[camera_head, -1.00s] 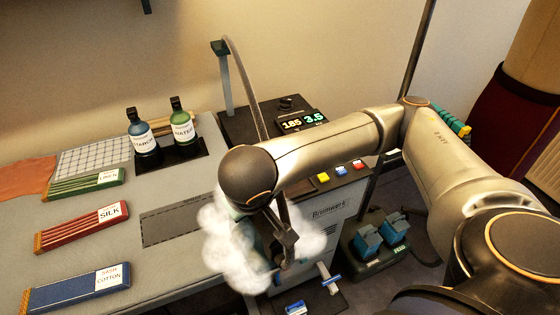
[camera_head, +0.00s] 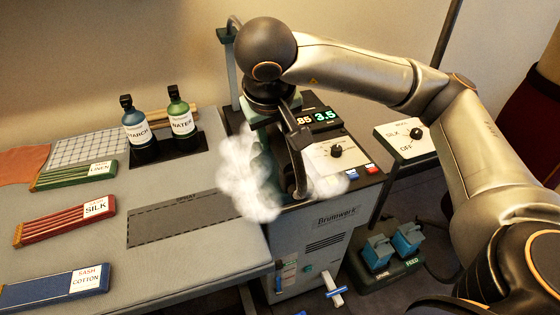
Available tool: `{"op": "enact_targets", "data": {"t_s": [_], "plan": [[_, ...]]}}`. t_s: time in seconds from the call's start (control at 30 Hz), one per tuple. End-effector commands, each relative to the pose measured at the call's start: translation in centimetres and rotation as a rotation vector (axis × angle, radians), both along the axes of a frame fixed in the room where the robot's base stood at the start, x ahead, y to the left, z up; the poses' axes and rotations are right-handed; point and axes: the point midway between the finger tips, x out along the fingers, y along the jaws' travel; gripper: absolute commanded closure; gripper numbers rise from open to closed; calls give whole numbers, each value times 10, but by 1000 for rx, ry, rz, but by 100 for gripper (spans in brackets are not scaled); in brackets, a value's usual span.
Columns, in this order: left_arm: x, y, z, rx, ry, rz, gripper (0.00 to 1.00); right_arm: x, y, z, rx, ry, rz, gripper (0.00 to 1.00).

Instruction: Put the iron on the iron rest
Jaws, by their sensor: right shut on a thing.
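The iron (camera_head: 275,152) is a dark teal thing hanging below my right gripper (camera_head: 295,135), which is shut on it. White steam surrounds it and hides much of its outline. It appears tilted, over the left front part of the top of the grey Brunwerk steam station (camera_head: 330,240). I cannot make out the iron rest clearly; the arm, the iron and the steam cover that part of the station top. I cannot tell whether the iron touches anything. My left gripper is not in view.
The ironing table (camera_head: 200,260) stands left of the station. It holds a starch bottle (camera_head: 137,130), a water bottle (camera_head: 182,122) and silk (camera_head: 65,220), linen and cotton pieces. A hose post (camera_head: 228,65) rises behind. Foot pedals (camera_head: 380,255) are on the floor at right.

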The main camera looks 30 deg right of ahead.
Motion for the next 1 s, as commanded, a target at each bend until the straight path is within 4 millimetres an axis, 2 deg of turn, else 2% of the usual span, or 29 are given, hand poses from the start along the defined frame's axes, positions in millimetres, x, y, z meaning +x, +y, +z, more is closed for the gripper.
{"op": "enact_targets", "data": {"t_s": [0.33,0.47,0.5,0.7,1.0], "plan": [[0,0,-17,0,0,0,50,47,-39,-30,3,1,-9,100],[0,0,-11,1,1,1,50,67,-57,-37,-2,0,-9,100],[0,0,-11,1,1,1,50,71,-59,-45,-1,1,-6,100],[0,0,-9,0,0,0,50,89,-73,-72,-1,-3,-4,100],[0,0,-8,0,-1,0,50,101,-82,-89,0,-6,-4,100]]}}
